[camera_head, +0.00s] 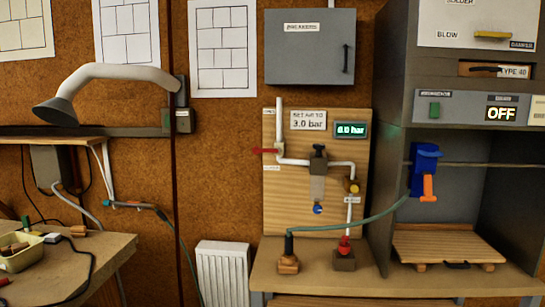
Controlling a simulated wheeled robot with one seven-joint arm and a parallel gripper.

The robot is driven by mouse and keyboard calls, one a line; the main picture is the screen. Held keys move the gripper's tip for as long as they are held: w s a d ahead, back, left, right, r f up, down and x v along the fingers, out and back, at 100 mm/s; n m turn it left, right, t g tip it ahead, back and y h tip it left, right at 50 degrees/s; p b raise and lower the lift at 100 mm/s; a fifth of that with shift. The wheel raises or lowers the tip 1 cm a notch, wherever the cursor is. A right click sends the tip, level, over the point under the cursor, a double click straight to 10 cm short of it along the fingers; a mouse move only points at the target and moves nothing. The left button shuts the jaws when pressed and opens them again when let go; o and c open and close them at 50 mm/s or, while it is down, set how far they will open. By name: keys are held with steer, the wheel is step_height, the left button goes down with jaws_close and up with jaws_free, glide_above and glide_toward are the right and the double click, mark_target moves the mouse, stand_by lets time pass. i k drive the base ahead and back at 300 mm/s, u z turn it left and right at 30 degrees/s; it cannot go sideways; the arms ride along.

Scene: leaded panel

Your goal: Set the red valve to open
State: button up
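The red valve (265,151) is a red lever on a white vertical pipe (279,122), at the left edge of a wooden board (290,221) on the back wall. Its handle lies level, across the pipe, and points left. Small labels above and below it are too small to read surely. A display (351,129) on the board reads 0.0 bar, beside a card (308,120) with 3.0 bar on it. My gripper is not in view.
Below the board is a wooden bench (325,280) with two fittings, one red-topped (344,250), and a green hose (365,220). A grey cabinet (310,55) hangs above. A booth (400,45) with an OFF display stands right. A workbench (105,250) stands left.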

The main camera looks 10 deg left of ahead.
mark_target(257, 149)
steer(key=z, duration=0.1)
steer(key=k, duration=0.15)
steer(key=u, duration=0.8)
steer(key=i, duration=0.95)
steer(key=z, duration=0.05)
